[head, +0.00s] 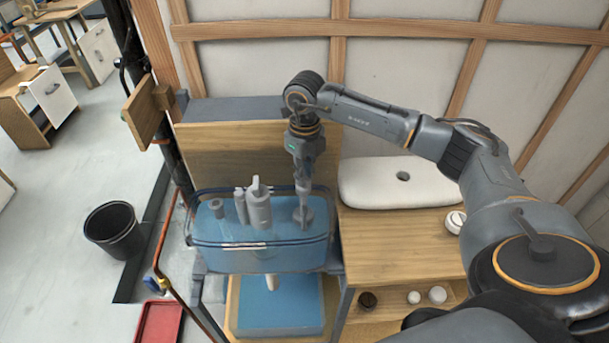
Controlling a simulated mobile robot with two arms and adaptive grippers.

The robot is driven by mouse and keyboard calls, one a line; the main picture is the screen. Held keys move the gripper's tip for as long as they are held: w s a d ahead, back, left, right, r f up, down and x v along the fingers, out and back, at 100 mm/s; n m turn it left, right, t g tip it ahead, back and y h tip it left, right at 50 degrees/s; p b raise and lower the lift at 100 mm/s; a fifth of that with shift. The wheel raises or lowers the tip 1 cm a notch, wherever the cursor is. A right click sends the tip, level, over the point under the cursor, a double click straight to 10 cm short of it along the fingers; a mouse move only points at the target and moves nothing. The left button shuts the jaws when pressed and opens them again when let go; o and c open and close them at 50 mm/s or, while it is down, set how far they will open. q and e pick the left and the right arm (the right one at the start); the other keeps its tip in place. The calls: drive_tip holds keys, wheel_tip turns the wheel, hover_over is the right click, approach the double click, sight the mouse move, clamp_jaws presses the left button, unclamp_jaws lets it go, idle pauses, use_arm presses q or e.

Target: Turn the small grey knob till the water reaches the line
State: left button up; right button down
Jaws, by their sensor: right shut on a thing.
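A clear tank (200,230) holds blue water (285,238). Grey fittings (259,208) stand in it, with a tall cylinder in the middle and a small one at the left. My right gripper (303,202) points straight down into the right part of the tank. It is shut on the small grey knob (305,216), which its fingers partly hide. Dark lines run around the tank's upper wall, but I cannot tell which is the mark or how the water stands to it. My left gripper is out of view.
Several small round items lie on the shelf below. A black bucket (113,230) and a red tray (159,322) are on the floor at left. A wooden backboard (225,150) rises behind the tank.

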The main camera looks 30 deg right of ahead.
drive_tip(key=shift+s+a+f, duration=0.1)
drive_tip(key=shift+s+f, duration=0.15)
drive_tip(key=shift+f, duration=0.1)
drive_tip(key=c, duration=1.4)
unclamp_jaws()
drive_tip(key=shift+w, duration=0.1)
drive_tip(key=shift+r, duration=0.1)
drive_tip(key=shift+w+r, duration=0.1)
drive_tip(key=shift+r, duration=0.05)
drive_tip(key=shift+r, duration=0.25)
wheel_tip(320, 180, up, 11)
drive_tip(key=shift+r, duration=0.15)
